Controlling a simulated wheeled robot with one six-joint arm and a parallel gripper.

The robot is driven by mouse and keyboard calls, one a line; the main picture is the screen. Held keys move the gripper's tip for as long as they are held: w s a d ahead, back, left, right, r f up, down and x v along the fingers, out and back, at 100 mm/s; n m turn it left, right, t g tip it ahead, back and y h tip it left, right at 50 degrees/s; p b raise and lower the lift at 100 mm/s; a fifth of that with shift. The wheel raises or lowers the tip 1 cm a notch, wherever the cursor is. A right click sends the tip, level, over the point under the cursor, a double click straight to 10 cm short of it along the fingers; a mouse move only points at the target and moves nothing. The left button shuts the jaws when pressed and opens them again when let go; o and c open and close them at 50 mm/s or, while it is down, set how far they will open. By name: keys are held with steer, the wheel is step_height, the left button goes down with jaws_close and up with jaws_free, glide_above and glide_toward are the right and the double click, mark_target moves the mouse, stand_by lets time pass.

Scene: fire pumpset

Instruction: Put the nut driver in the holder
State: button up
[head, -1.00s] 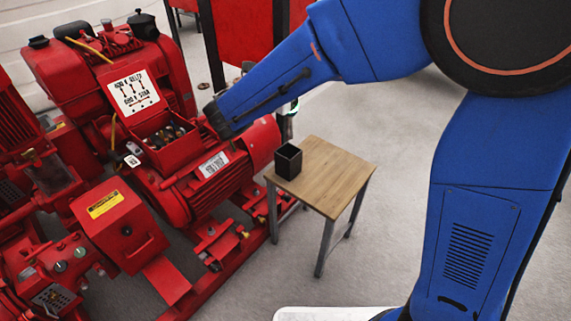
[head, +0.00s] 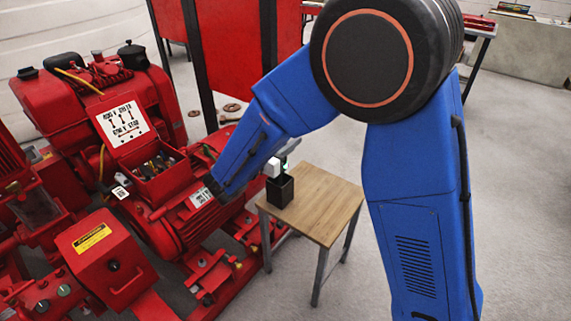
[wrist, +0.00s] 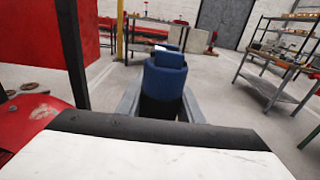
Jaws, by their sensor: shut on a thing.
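The holder (head: 280,190) is a small black open-topped box on the left part of a wooden table in the head view. My gripper (head: 284,160) is just above and behind the holder's rim in that view. In the wrist view, my gripper (wrist: 160,104) has its two grey fingers on either side of a blue and black handle, which I take as the nut driver (wrist: 165,78). The gripper is shut on it. The driver's lower end is hidden, so I cannot tell whether it is inside the holder.
The wooden table (head: 325,205) is clear apart from the holder. Red panels (head: 230,50) stand behind. Shelving (wrist: 285,50) is at the right in the wrist view.

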steer(key=shift+f, duration=2.9)
steer(key=o, duration=1.2)
steer(key=v, duration=1.2)
steer(key=shift+r, duration=0.2)
